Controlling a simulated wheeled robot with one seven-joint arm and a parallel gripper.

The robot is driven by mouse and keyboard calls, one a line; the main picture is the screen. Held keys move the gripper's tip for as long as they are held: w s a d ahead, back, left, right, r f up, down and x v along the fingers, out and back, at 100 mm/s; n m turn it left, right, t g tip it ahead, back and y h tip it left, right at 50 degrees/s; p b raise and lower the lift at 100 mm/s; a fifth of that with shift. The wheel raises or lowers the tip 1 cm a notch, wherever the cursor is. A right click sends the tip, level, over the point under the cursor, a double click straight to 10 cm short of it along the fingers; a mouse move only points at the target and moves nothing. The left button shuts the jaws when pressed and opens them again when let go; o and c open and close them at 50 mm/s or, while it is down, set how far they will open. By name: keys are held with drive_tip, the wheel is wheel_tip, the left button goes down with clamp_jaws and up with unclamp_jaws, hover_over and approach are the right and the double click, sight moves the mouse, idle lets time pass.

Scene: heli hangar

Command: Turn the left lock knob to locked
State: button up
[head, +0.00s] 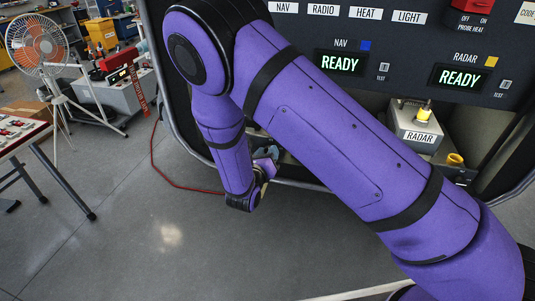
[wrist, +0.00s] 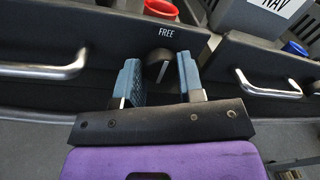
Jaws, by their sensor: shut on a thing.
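A dark lock knob (wrist: 158,62) shows in the wrist view on the dark panel, just below the white word FREE (wrist: 167,33). My gripper (wrist: 160,78) has its two blue-grey fingers on either side of the knob and is shut on it. The knob's lower part and its exact turn are hard to make out against the dark panel. In the head view my purple arm hides the knob, and only a small part of my gripper (head: 266,166) shows beside the console's lower edge.
Metal bar handles sit left (wrist: 45,70) and right (wrist: 268,90) of the knob. The console above carries two READY displays (head: 341,62). A grey RADAR box (head: 416,125) stands at right. A red cable (head: 165,178) lies on the floor; open floor is at lower left.

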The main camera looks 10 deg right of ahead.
drive_tip(key=shift+s+d+r+m+y, duration=0.1)
drive_tip(key=shift+m+y, duration=0.35)
drive_tip(key=shift+m, duration=3.7)
drive_tip(key=shift+m+y, duration=0.45)
drive_tip(key=shift+m, duration=3.7)
drive_tip(key=o, duration=0.9)
